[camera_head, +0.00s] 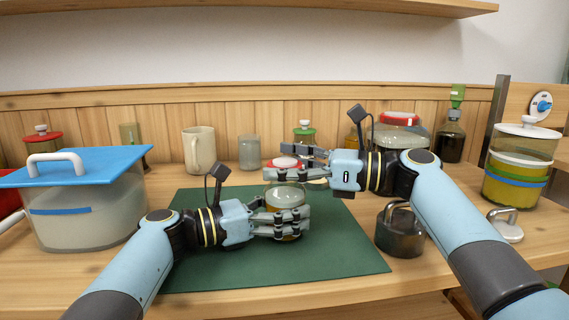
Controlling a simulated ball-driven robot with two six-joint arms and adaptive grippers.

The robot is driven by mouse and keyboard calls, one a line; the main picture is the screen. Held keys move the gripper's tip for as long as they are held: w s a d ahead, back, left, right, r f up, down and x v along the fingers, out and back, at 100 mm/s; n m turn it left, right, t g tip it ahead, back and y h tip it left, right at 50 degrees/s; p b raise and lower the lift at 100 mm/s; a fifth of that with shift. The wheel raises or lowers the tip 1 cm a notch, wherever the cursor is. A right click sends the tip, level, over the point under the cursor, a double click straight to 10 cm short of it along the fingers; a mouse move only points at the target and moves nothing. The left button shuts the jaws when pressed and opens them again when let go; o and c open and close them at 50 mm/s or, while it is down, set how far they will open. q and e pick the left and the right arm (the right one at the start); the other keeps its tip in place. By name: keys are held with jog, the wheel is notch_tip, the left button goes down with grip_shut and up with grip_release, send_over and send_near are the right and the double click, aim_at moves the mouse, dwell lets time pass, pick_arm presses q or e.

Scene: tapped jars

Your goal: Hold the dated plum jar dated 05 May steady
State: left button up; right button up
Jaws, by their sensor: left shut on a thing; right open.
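A small glass jar (287,197) stands on the green mat (340,255), pale in its upper part with amber showing low down. No date can be read on it, so I cannot tell whether it is the 05 May plum jar. My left gripper (282,220) is shut on this jar from the left, its fingers hiding part of the side. My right gripper (285,163) is open just above and behind the jar's top. A red and white lid-like thing (286,160) shows by its fingers; I cannot tell whether they touch.
A big tub with a blue lid (75,168) stands left. A beige mug (199,150), a grey glass (249,152) and several jars line the back. A dark metal weight (400,232) stands right of the mat; a tapped jar (520,165) is far right. The mat's front is clear.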

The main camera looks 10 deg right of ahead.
jog(key=c, duration=1.2)
jog(key=shift+n+g+y, duration=0.4)
jog(key=shift+n+g, duration=0.4)
jog(key=shift+g, duration=0.4)
jog(key=o, duration=1.2)
